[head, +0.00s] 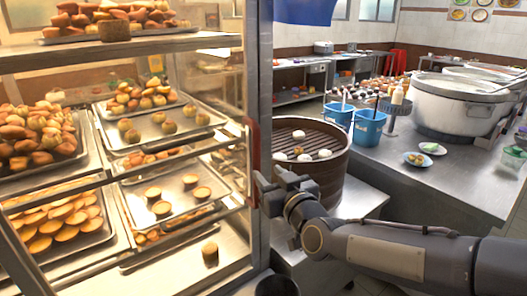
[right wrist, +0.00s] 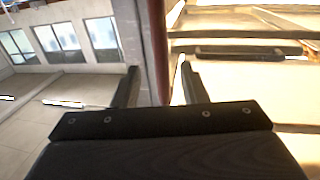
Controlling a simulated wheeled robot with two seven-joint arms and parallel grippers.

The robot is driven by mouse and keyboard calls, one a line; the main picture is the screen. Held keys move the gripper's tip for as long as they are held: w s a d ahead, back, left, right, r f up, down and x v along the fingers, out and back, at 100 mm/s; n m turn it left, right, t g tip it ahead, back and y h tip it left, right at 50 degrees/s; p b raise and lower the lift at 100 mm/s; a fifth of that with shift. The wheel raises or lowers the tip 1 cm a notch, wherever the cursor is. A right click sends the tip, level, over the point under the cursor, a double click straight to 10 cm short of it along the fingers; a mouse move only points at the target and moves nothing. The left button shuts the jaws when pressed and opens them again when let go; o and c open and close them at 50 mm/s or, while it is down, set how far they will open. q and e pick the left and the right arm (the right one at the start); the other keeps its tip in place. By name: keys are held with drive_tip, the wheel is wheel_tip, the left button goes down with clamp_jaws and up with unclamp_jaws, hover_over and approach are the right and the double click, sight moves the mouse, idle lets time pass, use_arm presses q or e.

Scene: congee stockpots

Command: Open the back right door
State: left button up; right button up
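The glass-fronted pastry cabinet (head: 262,60) fills the left of the head view. A vertical red handle (head: 252,140) sits on the door side by its right post. My right gripper (head: 266,183) is at the lower part of this handle. In the right wrist view, the fingers of my right gripper (right wrist: 160,85) stand apart, with the red handle (right wrist: 158,45) showing between them. I cannot tell whether either finger touches it. The door looks shut, though its edge is hard to make out. My left gripper is not in view.
Trays of pastries (head: 165,125) fill the cabinet shelves. A round steamer with buns (head: 318,165) stands close behind my right gripper. A steel counter (head: 440,185) with blue buckets (head: 368,128) and large pots (head: 455,105) lies to the right. Some tiled floor is free between them.

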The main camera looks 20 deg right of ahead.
sight(258, 163)
drive_tip(key=w, duration=0.5)
drive_tip(key=w+a+p, duration=0.1)
drive_tip(key=w, duration=0.1)
drive_tip(key=shift+w+a, duration=0.1)
drive_tip(key=shift+w, duration=0.15)
drive_tip(key=shift+c, duration=0.3)
clamp_jaws()
